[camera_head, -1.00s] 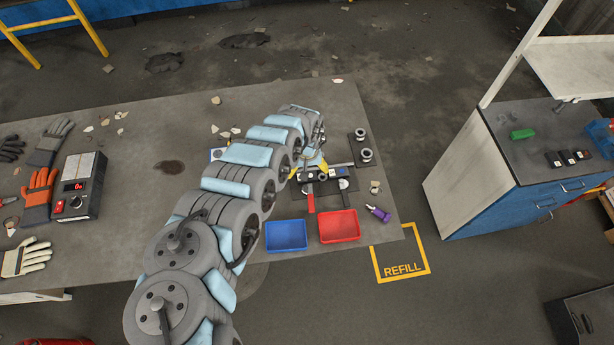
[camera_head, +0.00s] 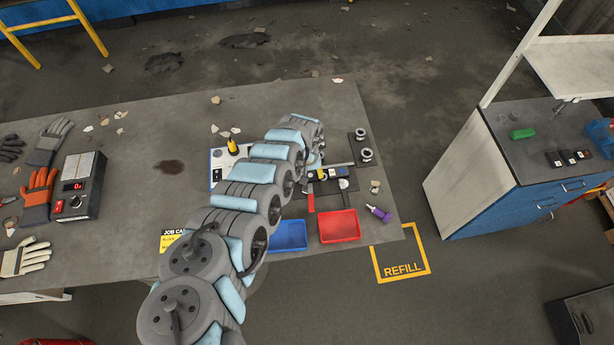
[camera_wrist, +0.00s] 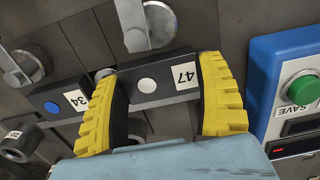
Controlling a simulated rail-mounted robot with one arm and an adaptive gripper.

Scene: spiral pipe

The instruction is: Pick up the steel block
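In the wrist view, a dark block (camera_wrist: 155,88) with a white dot and a "47" label lies between the yellow fingers of my gripper (camera_wrist: 160,70). The fingers are open and span it from above; I cannot tell whether they touch it. A second dark block (camera_wrist: 55,103), with a blue dot and a "34" label, lies left of the left finger. Both show no clear material, so I cannot tell which is the steel one. In the head view, dark blocks (camera_head: 333,173) lie at the fixture below my arm's end, and my gripper is hidden there.
A red bin (camera_head: 339,226) and a partly covered blue bin (camera_head: 288,236) stand near the table's front edge. A purple-handled tool (camera_head: 378,213) lies right of them. A blue panel with a green button (camera_wrist: 300,88) stands close to the right finger.

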